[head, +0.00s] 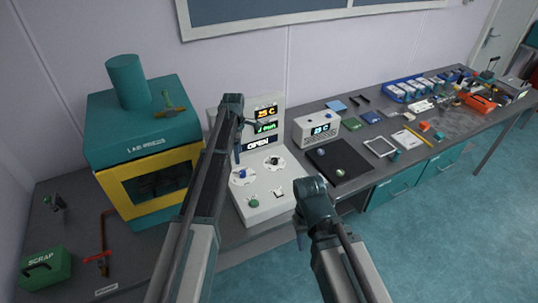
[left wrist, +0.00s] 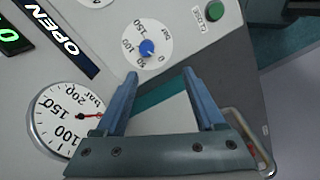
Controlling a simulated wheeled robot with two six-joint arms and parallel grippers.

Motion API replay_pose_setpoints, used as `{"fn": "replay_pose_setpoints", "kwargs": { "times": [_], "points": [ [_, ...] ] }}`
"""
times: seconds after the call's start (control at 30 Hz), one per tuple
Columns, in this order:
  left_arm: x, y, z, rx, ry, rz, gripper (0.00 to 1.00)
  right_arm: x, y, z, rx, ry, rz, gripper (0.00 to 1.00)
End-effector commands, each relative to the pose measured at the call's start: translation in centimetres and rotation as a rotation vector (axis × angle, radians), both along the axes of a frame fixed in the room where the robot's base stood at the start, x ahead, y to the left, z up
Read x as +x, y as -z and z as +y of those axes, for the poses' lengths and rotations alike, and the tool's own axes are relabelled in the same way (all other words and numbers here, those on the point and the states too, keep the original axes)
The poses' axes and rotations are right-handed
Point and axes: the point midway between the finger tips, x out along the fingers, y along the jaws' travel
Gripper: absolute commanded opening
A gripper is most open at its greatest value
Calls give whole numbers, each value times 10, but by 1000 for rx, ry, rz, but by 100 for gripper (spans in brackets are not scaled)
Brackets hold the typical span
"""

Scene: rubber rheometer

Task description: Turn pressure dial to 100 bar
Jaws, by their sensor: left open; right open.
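The pressure dial is a blue knob (left wrist: 147,47) on a round white face marked 0, 50, 100 and 150; its exact setting is hard to read. A round bar gauge (left wrist: 58,105) with a red needle lies beside it, partly covered by my gripper. My left gripper (left wrist: 160,75) is open and empty, its fingertips just short of the dial face and apart from the knob. In the head view my left gripper (head: 238,150) is over the grey console (head: 265,205), largely blocked by its own arm. My right gripper (head: 301,238) hangs in front of the console, apart from it.
A green button (left wrist: 214,11) is near the dial. The displays (head: 262,127) stand above the console deck. A teal and yellow lab press (head: 150,145) is at left, with a green scrap box (head: 45,266). A white box with display (head: 317,130) and a black plate (head: 340,160) lie right.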

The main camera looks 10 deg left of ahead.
Motion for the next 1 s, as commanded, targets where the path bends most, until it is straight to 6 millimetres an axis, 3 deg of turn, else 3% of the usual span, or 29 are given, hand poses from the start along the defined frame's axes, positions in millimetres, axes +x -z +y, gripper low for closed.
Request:
{"fn": "replay_pose_setpoints", "kwargs": {
  "times": [0.1, 0.47, 0.67, 1.0],
  "points": [
    [15, -5, 14, -3, -91, -3, 71, 0, -5, 0, 0, 0, 0, 50],
    [15, 2, 15, -4, -112, -4, 71, 0, 2, 0, 0, 0, 0, 50],
    [15, 19, 15, -4, -110, -4, 71, 0, 19, 0, -1, -3, 0, 50],
    [15, 66, 15, -4, -110, -4, 71, 0, 66, 0, -2, -13, 1, 50]
  ]
}}
